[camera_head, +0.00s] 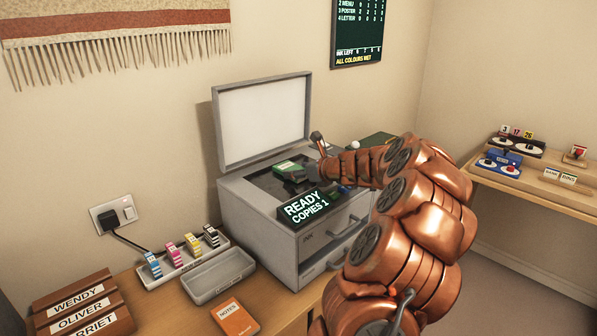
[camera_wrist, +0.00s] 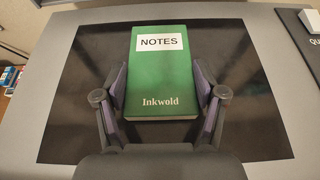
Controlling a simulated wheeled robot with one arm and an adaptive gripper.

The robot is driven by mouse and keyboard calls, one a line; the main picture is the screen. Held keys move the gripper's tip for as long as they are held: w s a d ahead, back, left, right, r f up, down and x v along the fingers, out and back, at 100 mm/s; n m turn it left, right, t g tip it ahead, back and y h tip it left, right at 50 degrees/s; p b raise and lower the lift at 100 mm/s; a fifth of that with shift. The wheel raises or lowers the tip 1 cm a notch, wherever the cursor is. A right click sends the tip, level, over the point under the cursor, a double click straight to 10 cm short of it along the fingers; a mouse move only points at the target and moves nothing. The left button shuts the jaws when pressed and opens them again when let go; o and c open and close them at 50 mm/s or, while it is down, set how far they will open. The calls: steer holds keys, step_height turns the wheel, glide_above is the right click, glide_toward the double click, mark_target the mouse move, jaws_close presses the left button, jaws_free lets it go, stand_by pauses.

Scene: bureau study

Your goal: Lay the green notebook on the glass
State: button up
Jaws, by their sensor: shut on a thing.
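The green notebook (camera_wrist: 161,72), labelled NOTES and Inkwold, is between the two fingers of my gripper (camera_wrist: 163,98) in the wrist view. The fingers are shut on its long sides. In the head view the notebook (camera_head: 289,169) is over the dark glass (camera_head: 262,180) of the copier. I cannot tell whether the notebook touches the glass. My arm hides part of the copier's right side.
The copier lid (camera_head: 262,122) stands open at the back. A sign (camera_head: 309,205) reads READY COPIES 1 at the copier's front. An orange notebook (camera_head: 235,319), an empty grey tray (camera_head: 219,275) and a tray of coloured cartridges (camera_head: 184,258) lie on the desk at left.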

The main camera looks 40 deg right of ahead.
steer(key=o, duration=1.2)
steer(key=shift+f, duration=0.1)
steer(key=shift+c, duration=0.2)
steer(key=shift+s+r, duration=0.1)
steer(key=shift+r, duration=0.1)
steer(key=v, duration=1.1)
steer(key=shift+s+r, duration=0.1)
steer(key=shift+s, duration=0.3)
